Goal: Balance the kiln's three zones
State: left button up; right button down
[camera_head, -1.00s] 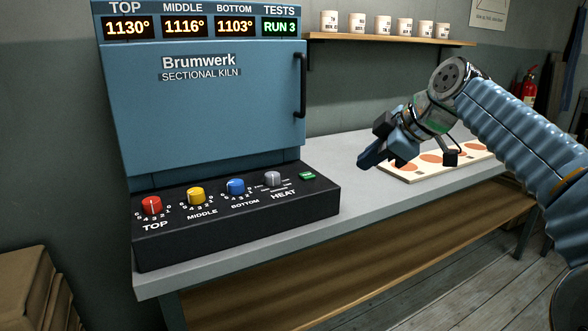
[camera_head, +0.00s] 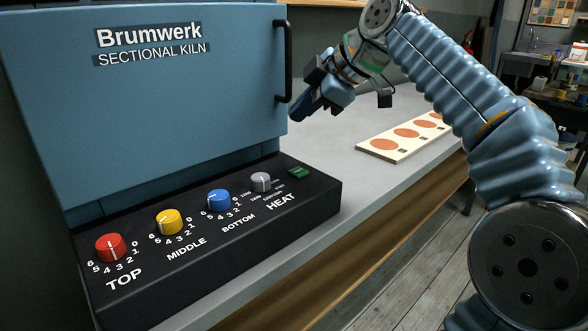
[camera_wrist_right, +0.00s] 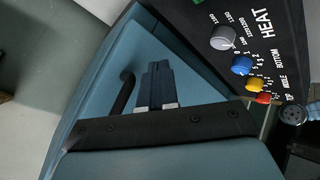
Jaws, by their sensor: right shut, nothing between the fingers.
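The blue Brumwerk kiln (camera_head: 200,100) stands on the bench with its door shut. Its black control panel (camera_head: 235,245) carries a red TOP knob (camera_head: 110,248), a yellow MIDDLE knob (camera_head: 169,222), a blue BOTTOM knob (camera_head: 218,201), a grey HEAT knob (camera_head: 261,182) and a green button (camera_head: 299,173). The kiln's displays are out of the head view now. My right gripper (camera_head: 298,113) is shut and empty, above the bench near the black door handle (camera_head: 288,60). In the right wrist view, the shut fingers (camera_wrist_right: 157,78) show beside the handle. My left gripper is not in view.
A pale board with orange discs (camera_head: 405,135) lies on the grey bench (camera_head: 335,150) to the right of the kiln. Bare bench lies between board and panel. At the far right a sink counter (camera_head: 540,60) shows in the background.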

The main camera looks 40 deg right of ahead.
aim_at(302, 172)
notch_tip(302, 172, down, 4)
jog(key=shift+r, duration=0.15)
notch_tip(302, 172, down, 4)
jog(key=shift+r+b, duration=0.1)
jog(key=shift+b, duration=1.15)
jog(key=shift+f+b, duration=0.6)
jog(key=shift+f, duration=0.1)
dwell(0.5)
jog(key=shift+f+b, duration=0.35)
jog(key=shift+b, duration=0.1)
jog(key=shift+f+b, duration=0.4)
dwell(0.4)
jog(key=shift+r, duration=0.15)
jog(key=shift+r+p, duration=0.6)
jog(key=shift+r, duration=0.05)
